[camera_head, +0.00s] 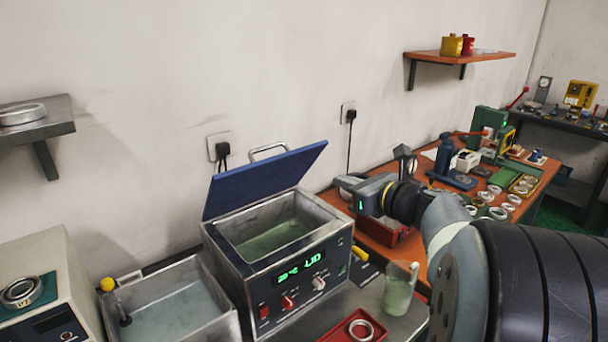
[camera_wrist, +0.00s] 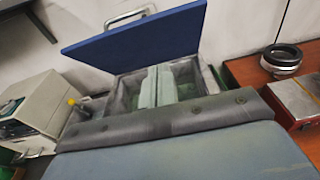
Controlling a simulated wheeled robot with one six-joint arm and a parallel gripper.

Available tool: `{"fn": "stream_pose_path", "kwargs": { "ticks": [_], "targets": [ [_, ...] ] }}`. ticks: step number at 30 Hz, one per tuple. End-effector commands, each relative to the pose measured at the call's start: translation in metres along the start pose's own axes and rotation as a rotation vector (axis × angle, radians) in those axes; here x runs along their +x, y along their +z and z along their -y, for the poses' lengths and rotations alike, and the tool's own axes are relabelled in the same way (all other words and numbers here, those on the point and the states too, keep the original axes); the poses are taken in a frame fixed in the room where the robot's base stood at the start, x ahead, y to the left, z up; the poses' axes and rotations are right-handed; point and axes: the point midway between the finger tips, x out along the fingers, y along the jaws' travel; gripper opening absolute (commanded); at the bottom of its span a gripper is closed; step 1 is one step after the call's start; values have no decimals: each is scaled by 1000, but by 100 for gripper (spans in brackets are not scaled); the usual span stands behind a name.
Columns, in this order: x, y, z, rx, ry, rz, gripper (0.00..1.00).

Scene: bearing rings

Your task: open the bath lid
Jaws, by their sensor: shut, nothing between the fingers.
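The bath lid (camera_head: 265,181) is a flat blue panel with a metal handle (camera_head: 268,151) on its far side. It stands raised and tilted back above the bath (camera_head: 222,262), a metal box whose liquid shows uncovered. My gripper (camera_head: 343,183) is right of the bath, apart from the lid. Its two fingers (camera_wrist: 155,85) are together and empty, seen against the opening.
An open tank (camera_head: 170,300) with a yellow-knobbed rod stands left of the bath. A beaker (camera_head: 399,287) and a red tray with a ring (camera_head: 350,328) are at the front right. Wall lies behind.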

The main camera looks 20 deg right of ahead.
Motion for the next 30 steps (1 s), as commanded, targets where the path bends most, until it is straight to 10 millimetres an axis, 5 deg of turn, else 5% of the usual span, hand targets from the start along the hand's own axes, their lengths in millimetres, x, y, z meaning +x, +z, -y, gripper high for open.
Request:
{"fn": "stream_pose_path", "kwargs": {
  "ticks": [7,21,30],
  "targets": [
    [7,-4,0,1,1,1,0],
    [100,0,-1,1,2,1,0],
    [121,24,0,0,-1,1,0]
  ]
}}
